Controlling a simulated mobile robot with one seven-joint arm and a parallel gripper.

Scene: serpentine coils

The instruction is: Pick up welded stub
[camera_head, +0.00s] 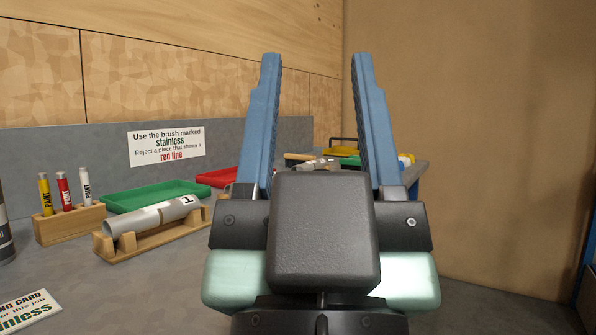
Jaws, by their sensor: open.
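A grey tube that looks like a welded stub (138,219) lies on a wooden cradle (155,241) on the grey bench, left of my gripper. It has a brownish band near its middle and a white label with a dark mark at its right end. A smaller grey piece (313,164) lies farther back, seen between my fingers; I cannot tell exactly what it is. My gripper (315,62) is large in the foreground with its two blue fingers pointing up and apart. It is open, with nothing held between the fingers, and stands apart from the tube on the cradle.
A green tray (155,195) and a red tray (216,178) lie behind the cradle. A wooden block (70,224) holds several paint markers at the left. A printed card (22,309) lies at the front left. A sign (166,146) stands at the back. Bare bench lies before the cradle.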

